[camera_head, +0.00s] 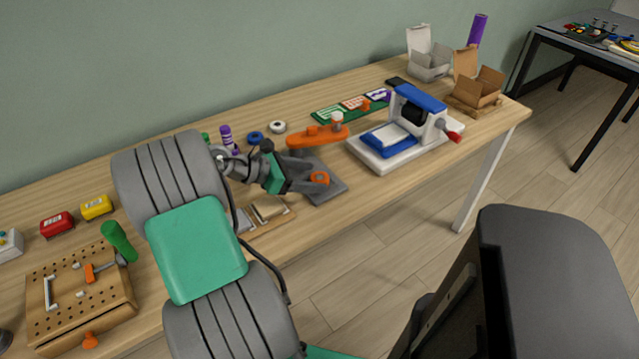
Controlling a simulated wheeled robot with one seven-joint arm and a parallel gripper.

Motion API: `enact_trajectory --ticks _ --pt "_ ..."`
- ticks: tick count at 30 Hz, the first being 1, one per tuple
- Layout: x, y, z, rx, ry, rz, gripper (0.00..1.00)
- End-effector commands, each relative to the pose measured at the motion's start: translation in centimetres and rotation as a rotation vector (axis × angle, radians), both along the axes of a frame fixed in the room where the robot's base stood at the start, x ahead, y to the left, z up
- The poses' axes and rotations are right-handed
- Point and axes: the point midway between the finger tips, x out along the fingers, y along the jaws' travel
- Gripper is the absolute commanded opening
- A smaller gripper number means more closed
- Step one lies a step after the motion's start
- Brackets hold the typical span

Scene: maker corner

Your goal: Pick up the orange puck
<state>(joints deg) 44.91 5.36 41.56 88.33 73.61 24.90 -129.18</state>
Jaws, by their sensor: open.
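An orange arm-like piece with a pale knob (318,137) stands just behind my gripper. Blue (255,138) and white (278,127) rings lie farther back. A blue-and-white press (403,130) is to the right. A pegboard block (80,300) is at the left.

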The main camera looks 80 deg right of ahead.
Motion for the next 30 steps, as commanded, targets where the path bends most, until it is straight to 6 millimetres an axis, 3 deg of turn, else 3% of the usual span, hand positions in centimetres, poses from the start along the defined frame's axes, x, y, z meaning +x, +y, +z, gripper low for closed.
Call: enact_trajectory --ticks 3,10,30 --pt "-1.13 -0.76 -0.89 0.001 -0.001 -0.002 0.70" --pt "-1.19 -0.90 -0.86 0.001 -0.002 0.001 0.70" --pt "-1.15 -0.86 -0.85 0.001 -0.002 0.001 0.15"
